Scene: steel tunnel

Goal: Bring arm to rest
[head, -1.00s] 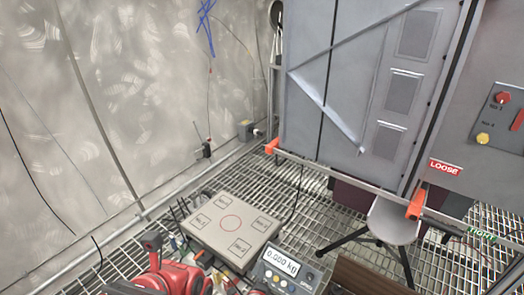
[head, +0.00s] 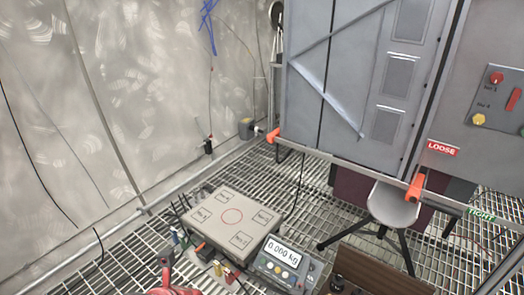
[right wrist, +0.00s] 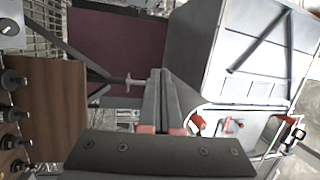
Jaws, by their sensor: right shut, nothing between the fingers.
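My right gripper (right wrist: 160,75) shows in the right wrist view. Its two dark fingers lie together, shut and empty, in front of the maroon panel (right wrist: 115,45). No object touches the fingertips. In the head view I cannot make out its fingers clearly. Red parts show at the bottom left of the head view, cut off by the edge; I see no left gripper fingers there.
A flat scale platform (head: 205,236) lies on the grating, with its display (head: 283,258) reading 0.000 kg. A grey cabinet (head: 308,105), a stool (head: 393,208) and a brown board (head: 375,275) stand right. The board shows left in the wrist view (right wrist: 60,105), with dark knobs.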

